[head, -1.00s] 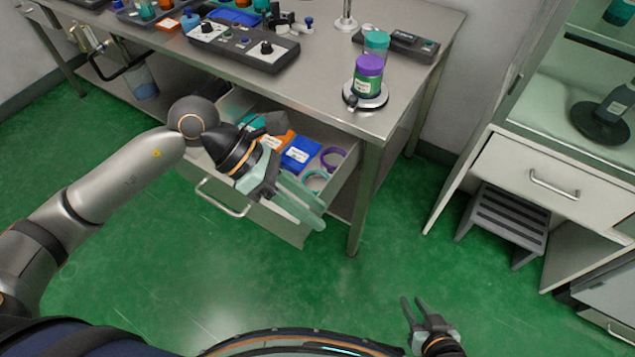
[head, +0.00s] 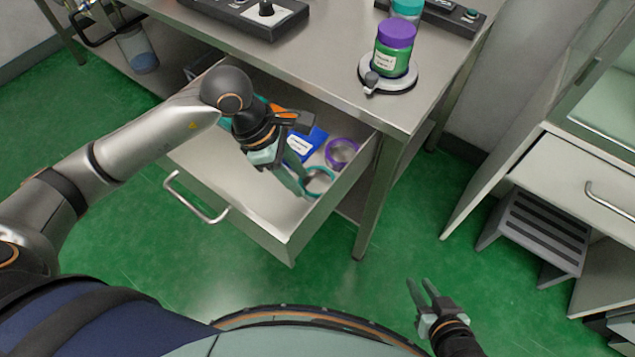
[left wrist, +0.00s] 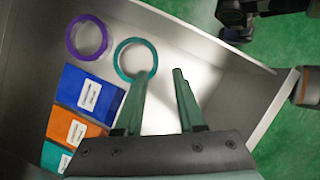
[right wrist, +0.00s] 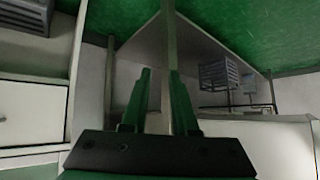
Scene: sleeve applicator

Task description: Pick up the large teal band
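The large teal band (head: 335,181) lies in the open drawer near its front right corner. It also shows in the left wrist view (left wrist: 115,57) as a thin ring. My left gripper (head: 298,180) is inside the drawer's outline, pointing down beside the band. Its fingers are apart and empty in the left wrist view (left wrist: 159,76); the left finger's tip overlaps the band's lower right rim, and I cannot tell whether they touch. My right gripper (head: 419,284) is open and empty over the floor.
A purple ring (head: 342,152) lies behind the teal band, beside blue (left wrist: 87,93), orange (left wrist: 76,132) and teal packets. The drawer's walls (head: 262,240) surround them. The steel table (head: 330,80) overhangs the drawer, with a purple-lidded jar (head: 394,48) near its corner.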

